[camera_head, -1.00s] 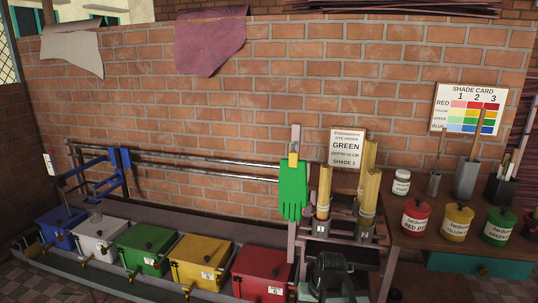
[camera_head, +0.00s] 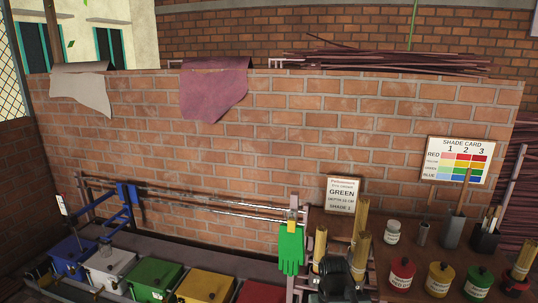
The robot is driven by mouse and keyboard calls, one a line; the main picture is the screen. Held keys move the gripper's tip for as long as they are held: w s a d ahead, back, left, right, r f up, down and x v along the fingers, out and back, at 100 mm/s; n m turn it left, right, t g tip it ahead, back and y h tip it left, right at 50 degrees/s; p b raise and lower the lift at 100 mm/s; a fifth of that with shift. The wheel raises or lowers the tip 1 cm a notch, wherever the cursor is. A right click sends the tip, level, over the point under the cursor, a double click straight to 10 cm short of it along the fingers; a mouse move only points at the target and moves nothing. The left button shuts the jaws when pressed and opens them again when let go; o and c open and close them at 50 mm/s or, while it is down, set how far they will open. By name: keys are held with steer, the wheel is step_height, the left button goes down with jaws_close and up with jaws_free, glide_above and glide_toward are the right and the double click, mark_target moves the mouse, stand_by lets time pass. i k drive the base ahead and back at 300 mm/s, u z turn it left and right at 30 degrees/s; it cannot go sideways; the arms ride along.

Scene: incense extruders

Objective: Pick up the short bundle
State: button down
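Several tan stick bundles stand upright at the bottom, right of centre. One is a left bundle (camera_head: 320,243), one a right bundle (camera_head: 362,245), and one a rear bundle (camera_head: 361,212) partly behind the right one. Their lower ends are hidden, so I cannot tell which is the short one. A dark, rounded part (camera_head: 338,278), seemingly the end of my arm, covers the space in front of them. Its fingers cannot be made out, and no bundle shows in its grasp.
A green glove (camera_head: 291,249) hangs left of the bundles. Blue (camera_head: 72,256), white (camera_head: 108,264), green (camera_head: 150,278) and yellow (camera_head: 206,286) tubs line the lower left. Dye jars (camera_head: 402,272) and a white-labelled jar (camera_head: 393,232) stand right. A brick wall (camera_head: 220,150) closes the back.

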mark_target(527, 252)
steer(key=z, duration=2.65)
steer(key=i, duration=1.95)
steer(key=u, duration=2.9)
